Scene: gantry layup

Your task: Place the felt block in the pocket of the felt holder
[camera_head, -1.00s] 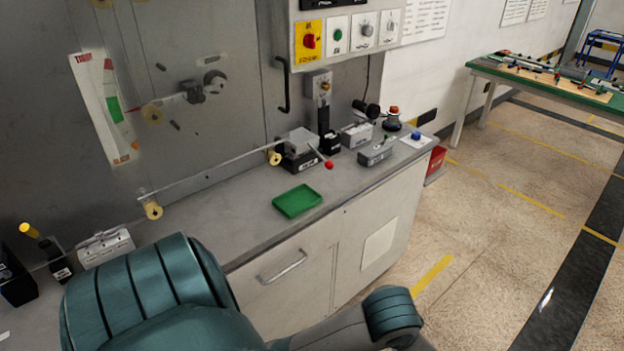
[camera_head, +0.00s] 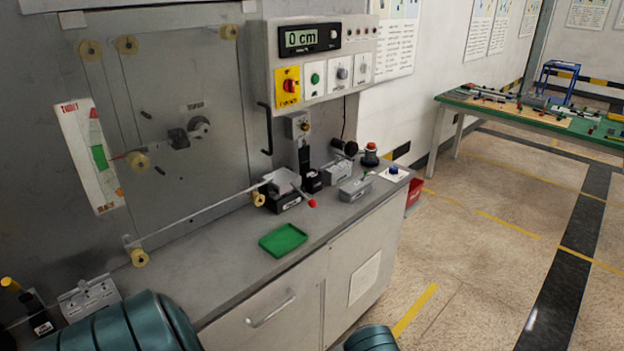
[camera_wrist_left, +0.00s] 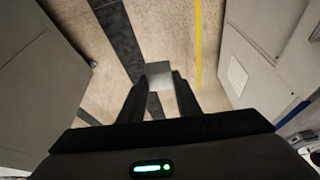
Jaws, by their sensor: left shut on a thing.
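In the left wrist view my left gripper (camera_wrist_left: 160,84) is shut on a pale grey block (camera_wrist_left: 159,69), which I take to be the felt block. The block sits between the fingertips, with the floor far below it. My left gripper is not in the head view. Small grey holders stand on the bench: one (camera_head: 355,189) at the right front, one (camera_head: 335,170) behind it, and one (camera_head: 88,298) at the left. Their labels are too small to read, so I cannot tell which is the felt holder. My right gripper is out of view.
A green tray (camera_head: 283,240) lies on the grey bench top (camera_head: 215,262). A black clamp unit (camera_head: 284,199) with a red-knobbed lever stands behind it. A control panel (camera_head: 318,62) reading "0 cm" overhangs the bench. A green table (camera_head: 520,119) stands far right.

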